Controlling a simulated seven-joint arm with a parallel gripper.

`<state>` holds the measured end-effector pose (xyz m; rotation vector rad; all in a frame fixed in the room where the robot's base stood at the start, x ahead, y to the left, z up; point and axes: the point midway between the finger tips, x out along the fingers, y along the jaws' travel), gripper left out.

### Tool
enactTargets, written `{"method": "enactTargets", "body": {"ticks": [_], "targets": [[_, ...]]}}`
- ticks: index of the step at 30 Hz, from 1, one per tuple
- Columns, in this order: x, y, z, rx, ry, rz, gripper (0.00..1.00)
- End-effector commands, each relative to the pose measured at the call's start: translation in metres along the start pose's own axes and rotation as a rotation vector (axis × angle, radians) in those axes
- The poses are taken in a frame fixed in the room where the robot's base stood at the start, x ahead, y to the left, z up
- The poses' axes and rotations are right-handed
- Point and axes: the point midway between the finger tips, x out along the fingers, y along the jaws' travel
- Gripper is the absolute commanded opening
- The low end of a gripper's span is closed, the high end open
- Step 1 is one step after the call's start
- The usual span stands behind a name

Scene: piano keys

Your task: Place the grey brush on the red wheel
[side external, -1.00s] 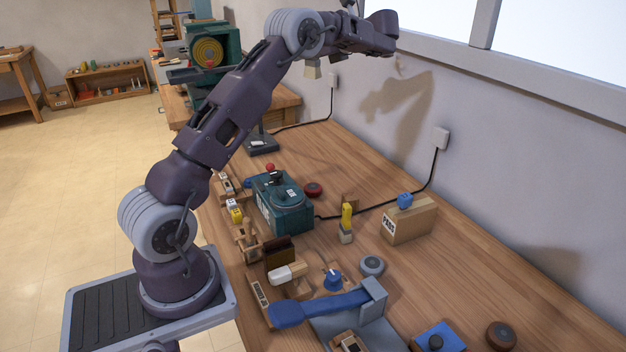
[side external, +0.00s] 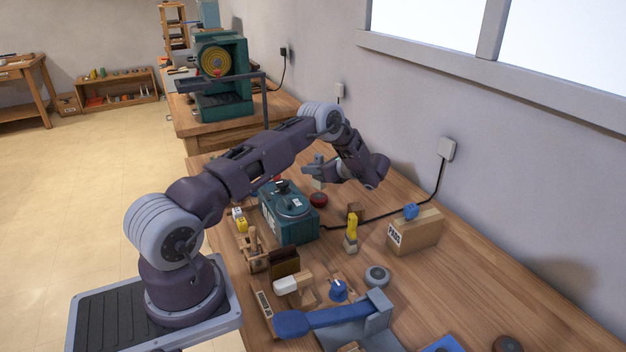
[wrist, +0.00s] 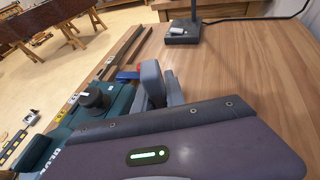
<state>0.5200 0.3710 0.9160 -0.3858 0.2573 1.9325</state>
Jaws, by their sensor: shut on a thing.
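The red wheel (side external: 319,200) lies flat on the bench, right of the green machine, in the side view. My gripper (side external: 317,172) is shut just above and behind it, apart from it. A small pale block-like end (side external: 318,184) hangs below the jaws and appears to be the grey brush; most of it is hidden by my gripper and wrist.
The green machine (side external: 289,218) with a black knob stands close to my gripper. A yellow-handled brush (side external: 351,232), grey wheel (side external: 377,276), cardboard box (side external: 414,232) and blue-handled tool (side external: 325,318) are nearer the camera. A black cable crosses the bench. Bench space by the wall is clear.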

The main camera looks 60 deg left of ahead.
Motion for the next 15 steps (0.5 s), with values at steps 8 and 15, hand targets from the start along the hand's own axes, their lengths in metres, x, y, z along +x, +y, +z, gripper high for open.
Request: {"method": "enactTargets", "body": {"ticks": [8,15], "targets": [[0.011,0.000,-0.026,-0.002,0.000,0.000,0.00],[0.012,0.000,-0.029,0.000,0.000,0.000,0.23]]}}
